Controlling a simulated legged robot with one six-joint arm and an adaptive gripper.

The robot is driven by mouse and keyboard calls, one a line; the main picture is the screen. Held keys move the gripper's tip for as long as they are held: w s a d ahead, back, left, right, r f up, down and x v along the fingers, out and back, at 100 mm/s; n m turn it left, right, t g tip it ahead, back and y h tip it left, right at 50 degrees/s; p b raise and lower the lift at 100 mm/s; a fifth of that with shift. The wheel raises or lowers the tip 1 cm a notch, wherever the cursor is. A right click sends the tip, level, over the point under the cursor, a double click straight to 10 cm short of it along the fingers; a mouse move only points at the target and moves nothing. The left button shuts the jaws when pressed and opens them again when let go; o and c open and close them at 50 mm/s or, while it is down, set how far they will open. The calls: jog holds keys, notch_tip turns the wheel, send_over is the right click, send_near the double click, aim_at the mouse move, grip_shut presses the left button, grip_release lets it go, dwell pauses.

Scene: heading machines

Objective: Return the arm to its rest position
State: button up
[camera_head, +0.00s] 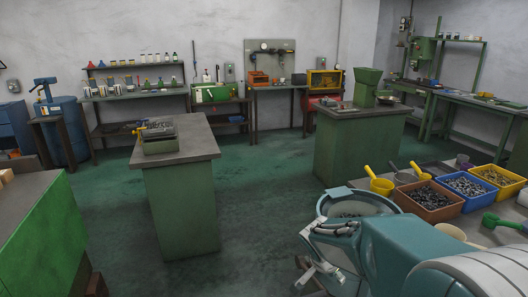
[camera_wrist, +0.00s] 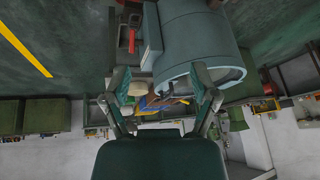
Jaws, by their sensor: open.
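In the head view, my teal and grey arm (camera_head: 395,250) fills the lower right, folded near the camera. My gripper (camera_head: 322,268) shows at its left end, partly cut off by the lower edge. In the wrist view, the two fingers of my gripper (camera_wrist: 161,92) stand wide apart, with nothing held between them. The wrist view looks upside down, and a large blue-grey cylinder shows beyond the fingers.
A table at right carries an orange bin (camera_head: 429,202), a blue bin (camera_head: 464,187) and a yellow bin (camera_head: 498,180) of small metal parts. A round tub (camera_head: 357,204) lies behind my arm. Green cabinets (camera_head: 182,205) stand around; the green floor (camera_head: 262,190) between them is clear.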

jog(key=s+r+n+y, duration=0.1)
jog(key=s+r+n, duration=0.2)
jog(key=s, duration=0.4)
jog(key=s+r+n+t+y, duration=0.1)
jog(key=s+r+n, duration=0.3)
jog(key=s, duration=0.4)
jog(key=s+a+r+n+y, duration=0.1)
jog(key=s+r+n, duration=0.2)
jog(key=s, duration=0.5)
jog(key=shift+r, duration=0.5)
jog(key=shift+d, duration=0.1)
